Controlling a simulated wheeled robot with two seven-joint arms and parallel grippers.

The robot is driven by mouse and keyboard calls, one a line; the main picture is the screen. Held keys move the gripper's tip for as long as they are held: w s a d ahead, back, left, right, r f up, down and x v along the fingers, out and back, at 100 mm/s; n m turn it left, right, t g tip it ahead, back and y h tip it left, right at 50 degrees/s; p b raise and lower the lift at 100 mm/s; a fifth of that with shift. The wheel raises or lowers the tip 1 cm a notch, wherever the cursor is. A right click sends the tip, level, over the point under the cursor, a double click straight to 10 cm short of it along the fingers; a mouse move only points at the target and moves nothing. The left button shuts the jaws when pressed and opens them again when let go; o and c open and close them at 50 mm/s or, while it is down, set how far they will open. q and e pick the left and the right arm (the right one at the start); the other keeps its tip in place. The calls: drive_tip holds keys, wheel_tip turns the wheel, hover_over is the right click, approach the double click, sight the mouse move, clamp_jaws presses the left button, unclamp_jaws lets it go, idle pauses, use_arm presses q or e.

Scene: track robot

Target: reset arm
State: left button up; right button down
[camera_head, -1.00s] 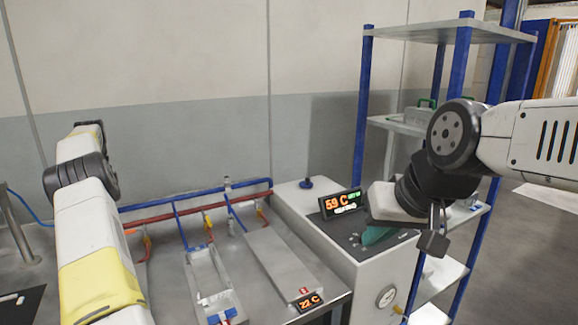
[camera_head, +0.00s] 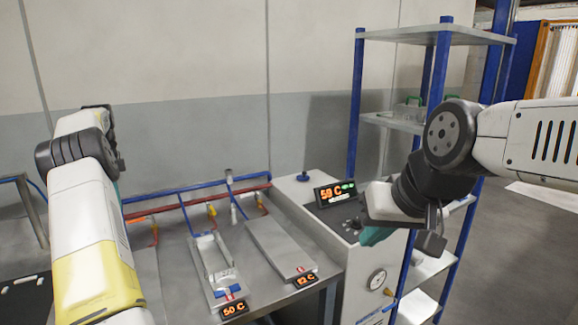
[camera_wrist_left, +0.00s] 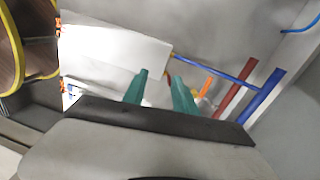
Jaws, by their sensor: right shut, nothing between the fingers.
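My right arm comes in from the right in the head view, bent at a dark wrist. Its gripper (camera_head: 376,235) has teal fingers, shut and empty, beside the front of the white control cabinet (camera_head: 350,262). My left arm rises on the left of the head view and hides most of its own gripper. In the left wrist view the two teal fingers of my left gripper (camera_wrist_left: 160,77) stand apart with nothing between them. A white block-like surface (camera_wrist_left: 115,50) lies beyond them.
A metal table (camera_head: 180,270) holds an open tray (camera_head: 212,262) and a flat plate (camera_head: 280,248), with blue and red pipes (camera_head: 160,210) behind. A lit display (camera_head: 336,193) tops the cabinet. A blue-posted shelf (camera_head: 430,35) stands behind my right arm.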

use_arm(q)
drive_tip(key=s+d+r+n+t, duration=0.2)
drive_tip(key=s+d+r, duration=0.2)
drive_tip(key=d+r, duration=0.55)
drive_tip(key=s+d+r+n+t, duration=0.25)
drive_tip(key=d+r, duration=0.35)
drive_tip(key=d, duration=0.6)
drive_tip(key=s+d+f+n+t, duration=0.1)
drive_tip(key=s+d+f+n, duration=0.2)
drive_tip(key=s+d, duration=0.5)
drive_tip(key=s+d+f+n+t+h, duration=0.1)
drive_tip(key=s+d+f+n+t, duration=0.1)
drive_tip(key=s+d, duration=0.6)
drive_tip(key=s+f+n, duration=0.1)
drive_tip(key=s, duration=0.6)
